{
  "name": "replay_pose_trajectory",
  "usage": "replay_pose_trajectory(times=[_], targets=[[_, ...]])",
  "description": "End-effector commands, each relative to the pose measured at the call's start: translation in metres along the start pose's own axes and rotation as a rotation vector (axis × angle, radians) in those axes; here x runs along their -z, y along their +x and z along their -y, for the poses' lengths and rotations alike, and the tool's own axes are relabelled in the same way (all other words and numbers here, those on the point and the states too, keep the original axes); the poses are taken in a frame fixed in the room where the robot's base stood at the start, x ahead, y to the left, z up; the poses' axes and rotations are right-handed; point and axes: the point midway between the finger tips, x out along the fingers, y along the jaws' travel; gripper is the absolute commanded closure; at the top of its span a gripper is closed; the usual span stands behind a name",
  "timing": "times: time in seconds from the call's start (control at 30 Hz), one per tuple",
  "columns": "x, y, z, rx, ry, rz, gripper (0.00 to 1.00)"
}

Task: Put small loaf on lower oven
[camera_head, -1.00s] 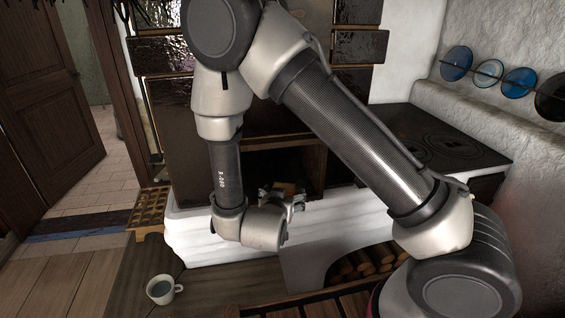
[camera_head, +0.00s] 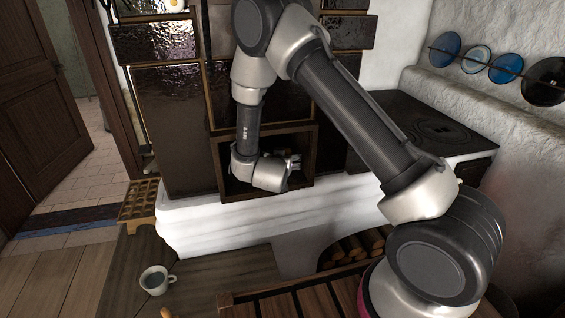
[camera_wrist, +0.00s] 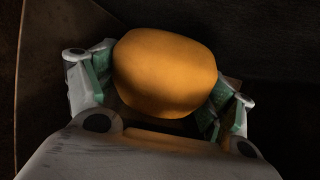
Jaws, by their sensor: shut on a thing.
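The small loaf (camera_wrist: 165,72) is orange-brown and rounded. In the wrist view it sits between the two fingers of my gripper (camera_wrist: 158,98), which is shut on it. In the head view my gripper (camera_head: 292,160) is at the opening of the lower oven (camera_head: 307,180), a dark square niche with a wooden-looking frame in the tiled stove. My wrist covers much of the niche. The loaf is hard to make out in the head view. I cannot tell whether it touches the oven floor.
A white ledge (camera_head: 215,225) runs below the niche. A cooktop (camera_head: 435,125) is at the right. Firewood (camera_head: 350,248) lies in an arch below. A mug (camera_head: 156,279) and a wooden rack (camera_head: 139,203) are at the left.

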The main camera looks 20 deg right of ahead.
Motion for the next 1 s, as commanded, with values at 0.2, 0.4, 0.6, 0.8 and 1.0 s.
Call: replay_pose_trajectory(times=[0.2,0.4,0.6,0.8,1.0], targets=[[-0.0112,0.0053,0.0007,0.001,0.003,-0.004,0.51],[-0.0133,0.0059,0.0006,0.001,0.002,-0.003,0.51],[-0.0137,0.006,0.0007,0.001,0.002,-0.003,0.0],[-0.0137,0.0059,0.0006,0.001,0.002,-0.003,0.0],[-0.0113,0.0006,0.0011,0.002,0.001,-0.002,0.0]])
